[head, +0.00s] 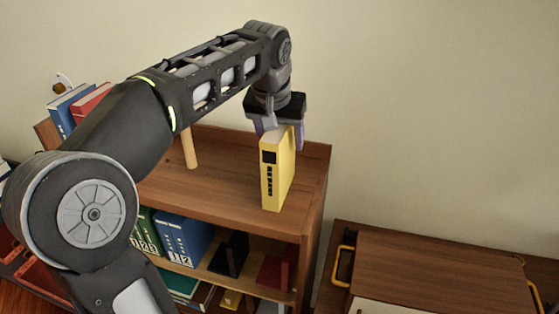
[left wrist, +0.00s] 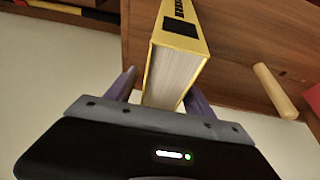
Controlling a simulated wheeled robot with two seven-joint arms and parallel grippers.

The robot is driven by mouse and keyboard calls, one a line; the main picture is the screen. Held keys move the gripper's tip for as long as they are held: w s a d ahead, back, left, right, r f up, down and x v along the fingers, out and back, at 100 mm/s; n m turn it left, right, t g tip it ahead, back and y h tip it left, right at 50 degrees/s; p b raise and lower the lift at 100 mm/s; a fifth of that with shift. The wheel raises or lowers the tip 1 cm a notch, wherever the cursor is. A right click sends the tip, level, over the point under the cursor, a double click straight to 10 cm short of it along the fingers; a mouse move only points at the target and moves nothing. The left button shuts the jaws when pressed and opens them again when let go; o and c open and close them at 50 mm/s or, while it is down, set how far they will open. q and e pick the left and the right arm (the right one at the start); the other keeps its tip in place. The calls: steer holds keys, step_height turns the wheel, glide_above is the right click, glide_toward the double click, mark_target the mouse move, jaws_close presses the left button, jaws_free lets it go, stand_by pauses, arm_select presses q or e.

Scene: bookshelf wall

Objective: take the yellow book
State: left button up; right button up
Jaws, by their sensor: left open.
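The yellow book (head: 279,172) stands upright on the top of the wooden bookshelf, near its right end, with its spine facing forward. My left gripper (head: 281,140) is above it, pointing down, with its purple fingers on either side of the book's upper part. In the left wrist view the book (left wrist: 178,52) lies between the two open fingers of the gripper (left wrist: 162,95), with its pages and black-marked yellow cover showing. The fingers look open around it; contact cannot be told. My right gripper is in neither view.
A wooden peg (head: 189,149) stands on the shelf top (head: 225,190) left of the book. Blue (head: 66,108) and red (head: 93,101) books are farther left, partly behind my arm. Lower shelves hold several books. A wooden cabinet (head: 440,275) with yellow handles is at right.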

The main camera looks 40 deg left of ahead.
arm_select(q)
jaws_close()
stand_by(0.8)
steer(key=shift+r, duration=0.1)
stand_by(0.6)
